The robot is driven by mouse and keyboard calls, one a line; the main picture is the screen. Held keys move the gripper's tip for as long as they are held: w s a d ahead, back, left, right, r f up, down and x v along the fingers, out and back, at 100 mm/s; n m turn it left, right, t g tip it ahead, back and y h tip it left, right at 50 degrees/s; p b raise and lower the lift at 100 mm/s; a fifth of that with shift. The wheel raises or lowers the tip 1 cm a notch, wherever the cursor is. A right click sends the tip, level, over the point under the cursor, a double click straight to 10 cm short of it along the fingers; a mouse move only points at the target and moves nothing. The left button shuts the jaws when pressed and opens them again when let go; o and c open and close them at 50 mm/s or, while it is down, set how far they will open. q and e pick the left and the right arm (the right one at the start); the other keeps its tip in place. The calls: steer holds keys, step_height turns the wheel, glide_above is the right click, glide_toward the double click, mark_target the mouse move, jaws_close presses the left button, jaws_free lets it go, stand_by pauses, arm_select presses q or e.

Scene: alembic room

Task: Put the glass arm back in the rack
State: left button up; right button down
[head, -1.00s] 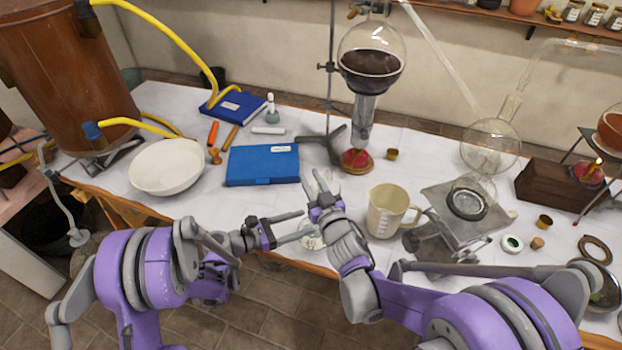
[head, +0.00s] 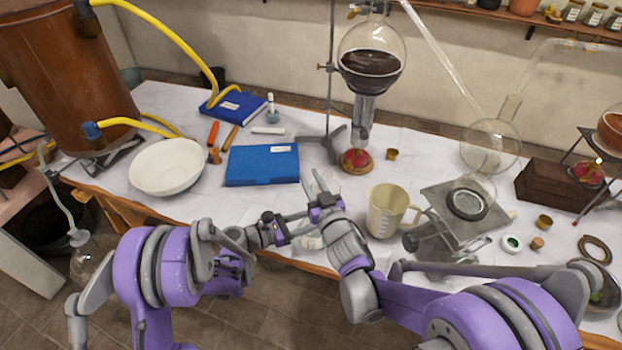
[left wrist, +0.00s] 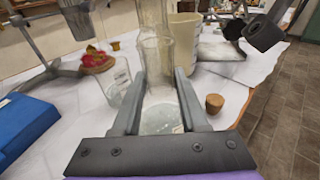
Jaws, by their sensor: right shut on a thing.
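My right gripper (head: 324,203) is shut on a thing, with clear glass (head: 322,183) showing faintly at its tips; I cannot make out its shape. My left gripper (head: 309,221) is close beside it over the front table edge. In the left wrist view its fingers (left wrist: 160,90) are apart, with a clear glass vessel (left wrist: 160,118) seen between them; I cannot tell if they touch it. A long slanted glass tube (head: 440,55) runs to a round flask (head: 490,146) at the back right. I cannot pick out the rack for certain.
A measuring jug (head: 388,210) stands right of my right gripper, near a lab jack (head: 466,207). A blue case (head: 262,166) and white bowl (head: 167,167) lie left. A stand (head: 332,90) is beside a flask of dark liquid (head: 371,68). A cork (left wrist: 214,103) sits near my left fingers.

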arm_select(q)
steer(key=shift+c, duration=1.2)
jaws_close()
arm_select(e)
steer(key=c, duration=1.3)
jaws_free()
jaws_close()
steer(key=shift+r, duration=0.1)
steer(key=shift+r, duration=3)
steer(key=shift+r, duration=0.2)
arm_select(q)
steer(key=o, duration=1.2)
jaws_free()
